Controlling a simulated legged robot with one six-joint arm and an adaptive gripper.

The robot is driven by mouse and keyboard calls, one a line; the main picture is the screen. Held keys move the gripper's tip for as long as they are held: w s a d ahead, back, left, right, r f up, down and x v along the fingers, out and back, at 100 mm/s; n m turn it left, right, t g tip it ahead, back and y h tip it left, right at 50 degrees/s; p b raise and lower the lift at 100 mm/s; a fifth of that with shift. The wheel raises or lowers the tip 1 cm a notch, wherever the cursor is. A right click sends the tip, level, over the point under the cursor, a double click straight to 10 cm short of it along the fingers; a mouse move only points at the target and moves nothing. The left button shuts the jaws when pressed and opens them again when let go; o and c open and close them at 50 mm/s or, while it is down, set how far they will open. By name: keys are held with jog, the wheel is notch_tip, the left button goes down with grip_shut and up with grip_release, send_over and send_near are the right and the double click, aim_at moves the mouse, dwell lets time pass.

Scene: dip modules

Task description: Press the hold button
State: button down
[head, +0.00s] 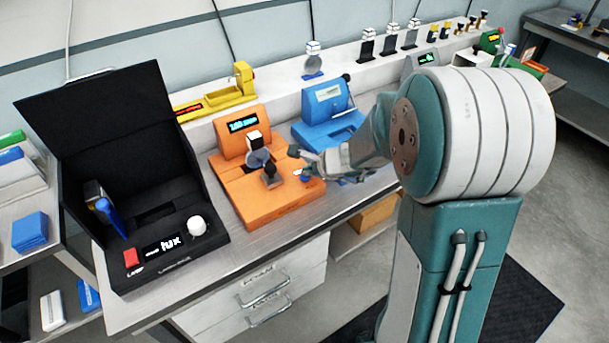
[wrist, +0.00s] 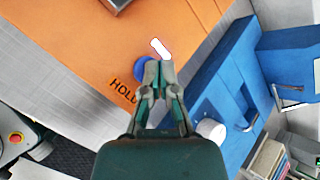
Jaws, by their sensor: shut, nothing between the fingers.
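The orange module (head: 243,195) stands on the metal bench with a small lit display. In the wrist view, a round blue button (wrist: 143,68) sits at its corner beside the printed word HOLD (wrist: 121,92). My gripper (wrist: 158,72) is shut and empty. Its fingertips overlap the right side of the blue button in that view and hide part of it. I cannot tell whether they touch it. In the head view my gripper (head: 310,160) is at the orange module's right corner.
A blue module (head: 326,108) stands close on the right, and shows large in the wrist view. A black module with an open lid (head: 115,115) is on the left. A yellow device (head: 215,98) is behind. The bench's front edge runs just below the modules.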

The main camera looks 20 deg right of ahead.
jog(key=shift+a+r, duration=0.1)
jog(key=shift+r, duration=0.15)
jog(key=shift+r, duration=0.15)
jog(key=shift+r, duration=2.9)
